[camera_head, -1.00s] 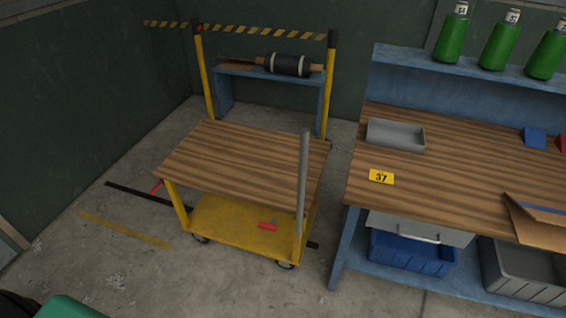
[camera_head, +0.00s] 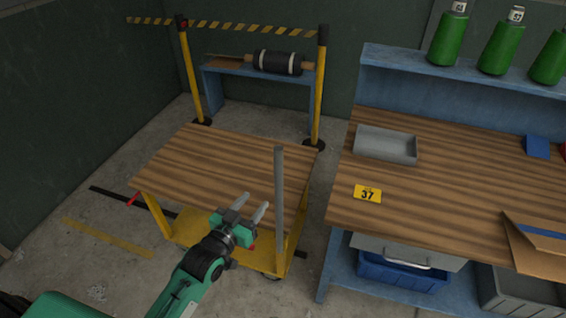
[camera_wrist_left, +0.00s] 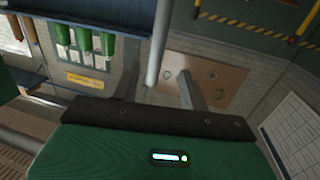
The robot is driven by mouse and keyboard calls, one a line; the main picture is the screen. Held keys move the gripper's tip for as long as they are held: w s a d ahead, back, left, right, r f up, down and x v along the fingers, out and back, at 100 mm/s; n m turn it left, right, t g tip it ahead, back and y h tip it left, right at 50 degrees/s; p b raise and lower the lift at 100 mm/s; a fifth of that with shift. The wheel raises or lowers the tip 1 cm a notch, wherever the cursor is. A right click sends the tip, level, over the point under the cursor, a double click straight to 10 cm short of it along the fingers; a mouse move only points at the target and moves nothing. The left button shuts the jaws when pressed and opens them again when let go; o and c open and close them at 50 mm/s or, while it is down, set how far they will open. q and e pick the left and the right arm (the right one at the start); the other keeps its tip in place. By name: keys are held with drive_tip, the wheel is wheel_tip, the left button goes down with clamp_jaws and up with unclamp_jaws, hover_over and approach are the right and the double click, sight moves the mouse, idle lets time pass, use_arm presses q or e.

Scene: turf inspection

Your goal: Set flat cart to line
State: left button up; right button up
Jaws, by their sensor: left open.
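The flat cart has a wood-striped top (camera_head: 215,165), a yellow lower deck (camera_head: 190,228) and a grey upright post (camera_head: 279,200) at its right front corner. A black line (camera_head: 125,200) on the floor runs under the cart, and a short yellow line (camera_head: 105,238) lies to its left. My left gripper (camera_head: 254,206) is open and empty, left of the post in the head view, over the cart's front edge. In the left wrist view the post (camera_wrist_left: 159,42) shows between the finger directions; I cannot tell how far beyond them. My right gripper is not in view.
A workbench (camera_head: 450,195) with a grey tray (camera_head: 385,145) and a yellow 37 tag (camera_head: 367,194) stands close right of the cart. Behind are yellow barrier posts (camera_head: 318,95) and a blue stand (camera_head: 214,92) with a roller (camera_head: 277,62). Floor at left is mostly clear.

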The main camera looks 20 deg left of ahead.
sight(276, 171)
use_arm(q)
drive_tip(key=p+x, duration=0.1)
drive_tip(key=x, duration=0.3)
drive_tip(key=r+p+x, duration=0.1)
drive_tip(key=x, duration=0.3)
drive_tip(key=r+x, duration=0.1)
drive_tip(key=x, duration=0.3)
drive_tip(key=shift+w+d+r+p, duration=0.15)
drive_tip(key=shift+w+d+p, duration=0.05)
drive_tip(key=shift+w+p, duration=0.2)
drive_tip(key=shift+w+d, duration=0.1)
drive_tip(key=shift+w, duration=0.35)
clamp_jaws()
